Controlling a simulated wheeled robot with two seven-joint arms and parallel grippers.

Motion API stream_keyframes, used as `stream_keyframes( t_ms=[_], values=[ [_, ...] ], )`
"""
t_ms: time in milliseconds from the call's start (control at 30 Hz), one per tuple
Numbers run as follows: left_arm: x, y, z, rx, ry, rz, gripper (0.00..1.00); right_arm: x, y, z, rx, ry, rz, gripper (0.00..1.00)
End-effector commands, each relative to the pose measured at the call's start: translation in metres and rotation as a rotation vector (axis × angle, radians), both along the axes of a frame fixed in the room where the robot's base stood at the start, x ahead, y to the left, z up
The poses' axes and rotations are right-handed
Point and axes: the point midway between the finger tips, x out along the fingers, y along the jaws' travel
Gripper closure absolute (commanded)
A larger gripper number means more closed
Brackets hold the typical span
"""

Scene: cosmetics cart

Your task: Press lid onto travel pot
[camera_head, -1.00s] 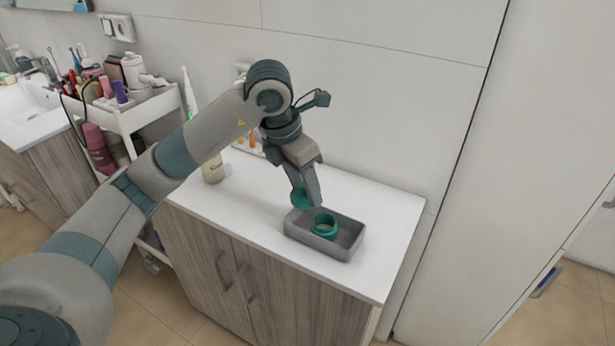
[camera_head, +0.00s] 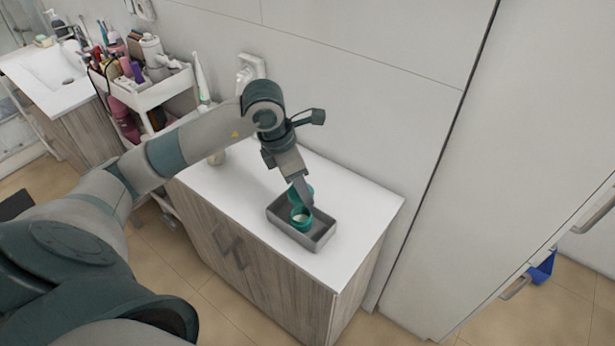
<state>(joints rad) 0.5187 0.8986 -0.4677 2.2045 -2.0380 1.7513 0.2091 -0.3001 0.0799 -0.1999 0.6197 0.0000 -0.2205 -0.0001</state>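A green open pot (camera_head: 301,222) with a pale inside stands upright in a grey tray (camera_head: 318,243) on the white cabinet top. My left gripper (camera_head: 303,197) comes down over the tray from the back and is shut on a green lid (camera_head: 295,192). The lid is tilted and shows just above and behind the pot in the picture. The gripper partly hides the lid. A gap between lid and pot is hard to judge from this view. My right gripper is not in view.
The white cabinet top (camera_head: 365,205) is clear right of the tray. A beige bottle (camera_head: 217,157) stands at its back left, partly behind my arm. A white cart (camera_head: 150,95) full of cosmetics stands further left. The wall is close behind.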

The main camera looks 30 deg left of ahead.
Motion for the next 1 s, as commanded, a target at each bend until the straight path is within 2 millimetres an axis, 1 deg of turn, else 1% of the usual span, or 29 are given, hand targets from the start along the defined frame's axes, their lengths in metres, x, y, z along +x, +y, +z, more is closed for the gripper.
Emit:
stream_keyframes(
  t_ms=[367, 567, 767, 1000],
  values=[
    [0.000, 0.000, -0.001, 0.000, 0.000, 0.000, 0.74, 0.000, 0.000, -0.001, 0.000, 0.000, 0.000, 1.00],
    [0.000, 0.000, -0.007, -0.001, 0.001, 0.001, 0.74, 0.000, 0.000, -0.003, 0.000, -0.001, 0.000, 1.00],
    [-0.001, 0.000, -0.019, -0.001, 0.003, 0.000, 0.74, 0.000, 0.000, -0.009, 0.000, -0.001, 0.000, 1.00],
    [0.000, 0.000, -0.039, -0.001, 0.002, -0.001, 0.74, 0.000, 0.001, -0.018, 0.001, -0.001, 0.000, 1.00]
  ],
)
